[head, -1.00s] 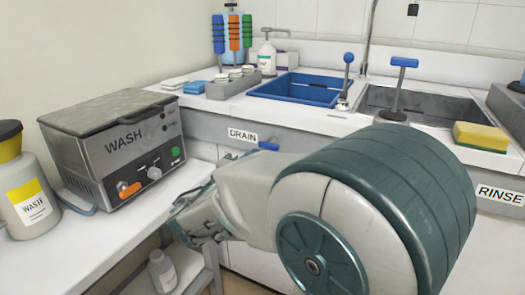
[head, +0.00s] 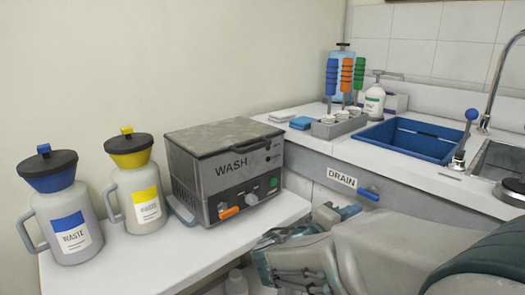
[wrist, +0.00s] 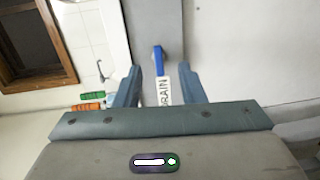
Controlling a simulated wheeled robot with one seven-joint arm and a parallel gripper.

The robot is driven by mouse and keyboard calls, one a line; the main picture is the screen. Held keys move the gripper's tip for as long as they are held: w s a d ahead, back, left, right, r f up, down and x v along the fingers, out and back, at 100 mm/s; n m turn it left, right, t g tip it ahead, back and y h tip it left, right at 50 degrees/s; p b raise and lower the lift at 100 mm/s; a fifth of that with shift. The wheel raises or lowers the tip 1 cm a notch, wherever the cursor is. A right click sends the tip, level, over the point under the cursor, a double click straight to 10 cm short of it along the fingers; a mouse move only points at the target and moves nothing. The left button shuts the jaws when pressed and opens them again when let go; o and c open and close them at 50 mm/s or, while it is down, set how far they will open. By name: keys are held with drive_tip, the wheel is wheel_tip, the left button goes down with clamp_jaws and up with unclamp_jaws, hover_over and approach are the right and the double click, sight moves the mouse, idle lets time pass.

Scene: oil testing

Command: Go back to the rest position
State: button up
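My gripper shows from behind in the wrist view (wrist: 158,78), its two blue-grey fingers apart with nothing between them. Through the gap I see the blue drain handle (wrist: 158,60) and the DRAIN label (wrist: 164,92), both beyond the fingers. In the head view my arm reaches in from the lower right. My gripper end is in front of the counter, right of and below the WASH machine (head: 200,172). The fingertips are partly hidden there.
A white side table (head: 150,262) holds the WASH machine, a blue-topped waste jug (head: 72,232) and a yellow-topped one (head: 139,205). The counter behind has a blue basin (head: 408,150), a grey sink (head: 495,165) and a soap bottle (head: 374,103).

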drive_tip(key=s+d+r+m+g+y+p, duration=0.1)
drive_tip(key=s+r+m+g+y+p, duration=0.2)
drive_tip(key=s+p, duration=0.4)
drive_tip(key=s+d+r+m+g+y+p, duration=0.1)
drive_tip(key=s+r+g+y+p, duration=0.3)
drive_tip(key=p, duration=0.5)
drive_tip(key=s+a+r+m+y+p, duration=0.2)
drive_tip(key=a+r+y+p, duration=0.5)
drive_tip(key=r+p, duration=0.6)
drive_tip(key=shift+s+a+r+m+p, duration=0.2)
drive_tip(key=shift+s+a+m+p, duration=0.2)
drive_tip(key=shift+s+a, duration=0.55)
drive_tip(key=shift+w, duration=0.1)
